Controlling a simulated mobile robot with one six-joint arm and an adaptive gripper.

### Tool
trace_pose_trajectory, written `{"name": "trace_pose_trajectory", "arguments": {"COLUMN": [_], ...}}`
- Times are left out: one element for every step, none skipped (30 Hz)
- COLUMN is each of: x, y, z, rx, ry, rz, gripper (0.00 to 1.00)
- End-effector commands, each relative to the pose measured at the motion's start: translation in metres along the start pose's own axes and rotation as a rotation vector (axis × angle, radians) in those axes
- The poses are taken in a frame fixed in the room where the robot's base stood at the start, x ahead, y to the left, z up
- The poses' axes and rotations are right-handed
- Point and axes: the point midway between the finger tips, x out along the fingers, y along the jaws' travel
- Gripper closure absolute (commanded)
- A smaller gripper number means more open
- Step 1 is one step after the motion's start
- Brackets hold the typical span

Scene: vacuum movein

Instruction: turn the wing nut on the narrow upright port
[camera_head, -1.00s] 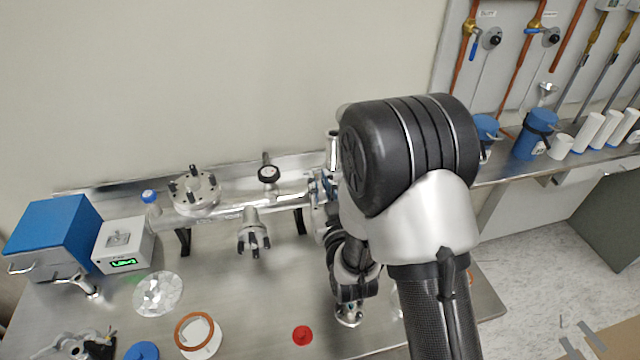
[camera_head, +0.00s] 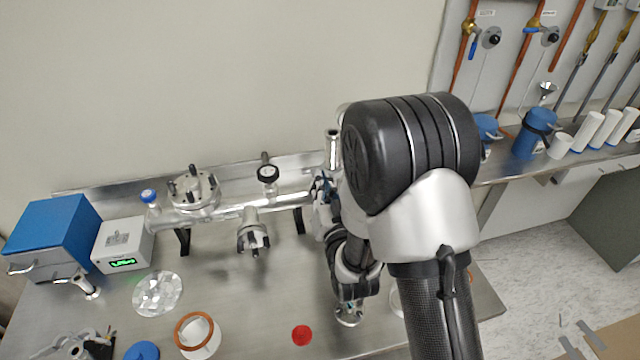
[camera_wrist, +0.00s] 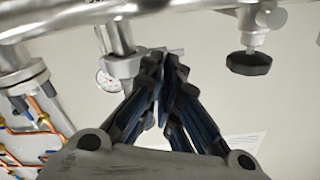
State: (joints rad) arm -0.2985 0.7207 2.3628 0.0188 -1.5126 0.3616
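The narrow upright port (camera_head: 333,150) stands at the right end of the steel manifold in the head view, just left of my arm, partly hidden. In the wrist view the port tube (camera_wrist: 121,38) carries a metal clamp (camera_wrist: 124,67). A thin clamp bolt runs sideways from it to my fingertips. My gripper (camera_wrist: 165,68) has its two dark fingers drawn close together around the wing nut's place on that bolt. The wing nut itself is mostly hidden between the tips. In the head view my gripper is largely covered by my arm.
The manifold (camera_head: 236,209) crosses close by, with a black-knobbed valve (camera_head: 268,174), also in the wrist view (camera_wrist: 248,63). A gauge (camera_wrist: 108,80) sits behind the clamp. A red cap (camera_head: 301,335), a white ring piece (camera_head: 200,338) and foil (camera_head: 158,294) lie on the bench.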

Motion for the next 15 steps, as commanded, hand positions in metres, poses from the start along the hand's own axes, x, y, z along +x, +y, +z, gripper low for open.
{"name": "trace_pose_trajectory", "arguments": {"x": [0.0002, 0.0002, 0.0002, 0.0003, 0.0003, 0.0003, 0.0003, 0.0003, 0.0003, 0.0003, 0.0003, 0.0003, 0.0003, 0.0003, 0.0003], "y": [0.0003, 0.0003, 0.0004, 0.0004, 0.0004, 0.0004, 0.0004, 0.0004, 0.0004, 0.0004, 0.0004, 0.0004, 0.0004, 0.0004, 0.0004], "z": [-0.0001, -0.0001, -0.0001, -0.0001, -0.0001, -0.0001, -0.0001, -0.0001, -0.0001, -0.0001, -0.0001, -0.0001, -0.0002, -0.0002, -0.0002], "rx": [0.027, 0.039, 0.051, 0.057, 0.059, 0.06, 0.06, 0.059, 0.059, 0.059, 0.058, 0.058, 0.058, 0.058, 0.058], "ry": [0.0, 0.0, 0.0, 0.0, 0.0, 0.0, 0.0, 0.0, 0.0, 0.0, 0.0, 0.0, 0.001, 0.001, 0.0], "rz": [0.0, 0.0, 0.0, -0.001, -0.001, -0.001, -0.001, -0.001, -0.001, -0.001, -0.001, -0.001, -0.001, -0.001, -0.001], "gripper": [1.0, 1.0, 1.0, 1.0, 1.0, 1.0, 1.0, 1.0, 1.0, 1.0, 1.0, 1.0, 0.95, 0.93, 0.9]}}
